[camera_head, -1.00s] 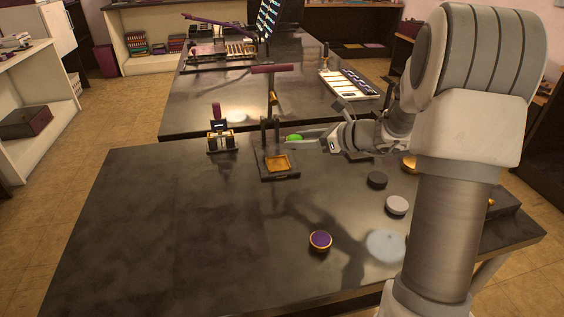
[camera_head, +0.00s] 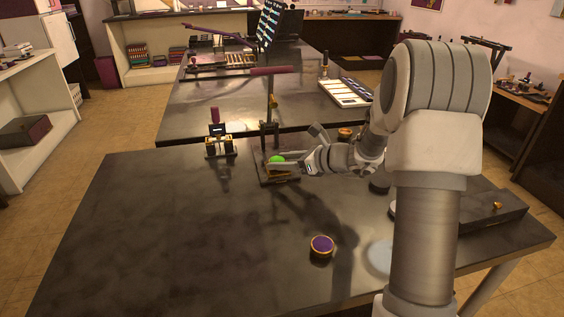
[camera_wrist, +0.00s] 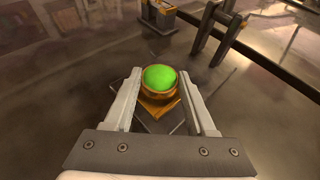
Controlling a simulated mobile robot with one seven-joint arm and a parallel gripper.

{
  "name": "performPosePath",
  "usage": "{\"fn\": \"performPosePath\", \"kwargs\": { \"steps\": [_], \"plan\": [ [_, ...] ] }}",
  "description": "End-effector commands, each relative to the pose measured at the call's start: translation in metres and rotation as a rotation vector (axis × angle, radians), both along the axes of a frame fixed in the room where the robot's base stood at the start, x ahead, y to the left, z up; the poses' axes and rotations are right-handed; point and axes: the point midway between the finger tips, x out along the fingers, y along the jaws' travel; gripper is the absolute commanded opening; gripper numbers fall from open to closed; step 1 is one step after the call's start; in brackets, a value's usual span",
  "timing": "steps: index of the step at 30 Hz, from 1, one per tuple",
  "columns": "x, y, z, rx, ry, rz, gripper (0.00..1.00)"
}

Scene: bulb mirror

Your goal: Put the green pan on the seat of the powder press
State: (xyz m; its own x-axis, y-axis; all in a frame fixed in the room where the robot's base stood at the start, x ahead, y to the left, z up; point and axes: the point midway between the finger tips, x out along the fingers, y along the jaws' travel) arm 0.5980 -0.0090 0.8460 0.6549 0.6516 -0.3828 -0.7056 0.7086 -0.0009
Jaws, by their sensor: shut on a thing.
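The green pan (camera_head: 276,159), a bright green round top in a gold rim, is held between the fingertips of my gripper (camera_head: 282,165). In the wrist view the pan (camera_wrist: 160,78) sits between the two finger ends (camera_wrist: 160,82). The powder press (camera_head: 271,128) is a dark upright frame with a long purple-handled lever. Its square gold seat (camera_head: 279,176) is mostly hidden in the head view by my gripper and the pan. In the wrist view the gold seat (camera_wrist: 163,109) shows below the pan. I cannot tell whether the pan touches it.
A small purple-knobbed device (camera_head: 218,146) stands left of the press. A purple pan with a gold rim (camera_head: 321,246) lies nearer the front. A pale disc (camera_head: 379,257) and a dark low box (camera_head: 490,208) are at right. The table's left half is clear.

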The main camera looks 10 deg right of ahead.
Motion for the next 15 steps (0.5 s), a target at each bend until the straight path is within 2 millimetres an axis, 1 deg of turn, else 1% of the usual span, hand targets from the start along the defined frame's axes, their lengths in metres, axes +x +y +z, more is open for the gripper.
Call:
{"fn": "performPosePath", "kwargs": {
  "steps": [2, 3, 5, 6, 7, 8, 15],
  "plan": [
    [0.0, 0.0, -0.0042, 0.001, 0.001, 0.0, 0.03],
    [0.0, 0.0, -0.0035, 0.0, 0.0, 0.0, 0.6],
    [-0.0001, 0.0, -0.003, 0.0, 0.0, 0.0, 0.7],
    [-0.0001, 0.0, -0.003, 0.0, 0.0, 0.0, 0.78],
    [0.0, 0.0, -0.003, 0.0, 0.0, 0.0, 0.83],
    [0.0, 0.0, -0.003, 0.0, 0.0, 0.0, 0.86],
    [-0.0001, -0.0001, -0.0027, 0.0, 0.0, 0.0, 0.86]
  ]
}}
